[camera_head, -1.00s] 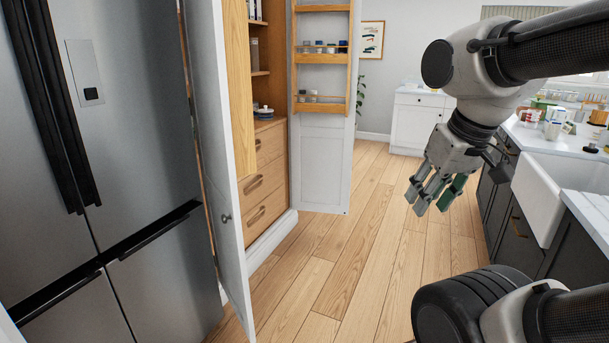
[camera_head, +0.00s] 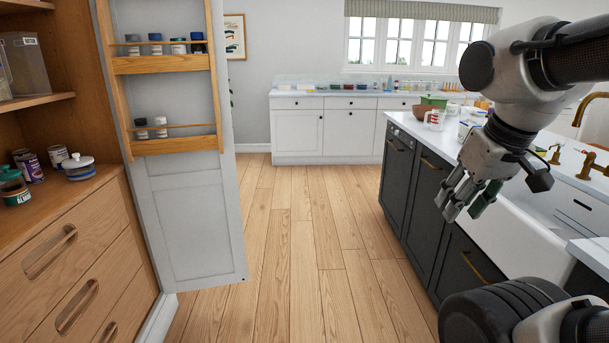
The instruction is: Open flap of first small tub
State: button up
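Small tubs stand in the wooden racks of an open white pantry door (camera_head: 195,215). The upper rack (camera_head: 162,65) holds several, including a dark-lidded tub (camera_head: 155,43) and another at its right end (camera_head: 198,42). The lower rack (camera_head: 175,144) holds a pair of pale tubs with dark lids, the left one (camera_head: 141,128) and the right one (camera_head: 161,126). Which is the first small tub, and any flap detail, I cannot tell. My gripper (camera_head: 466,207) hangs open and empty at right, in front of the counter, well apart from the racks.
At left, the pantry's wooden shelf (camera_head: 75,190) bears a white lidded pot (camera_head: 78,166) and several jars above wooden drawers (camera_head: 72,265). The dark island (camera_head: 425,195) with a white sink stands at right. The wooden floor (camera_head: 290,240) between is clear.

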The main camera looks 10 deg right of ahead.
aim_at(469, 117)
jog(key=i+z, duration=0.2)
jog(key=i, duration=0.3)
jog(key=i+j+z, duration=0.2)
jog(key=i, duration=0.25)
jog(key=i+j+z, duration=0.15)
jog(key=i, duration=0.35)
jog(key=i+j+z, duration=0.1)
jog(key=i+z, duration=0.3)
jog(key=i+j+z, duration=0.2)
jog(key=i+z, duration=0.25)
jog(key=i+j+z, duration=0.4)
jog(key=k+l, duration=0.1)
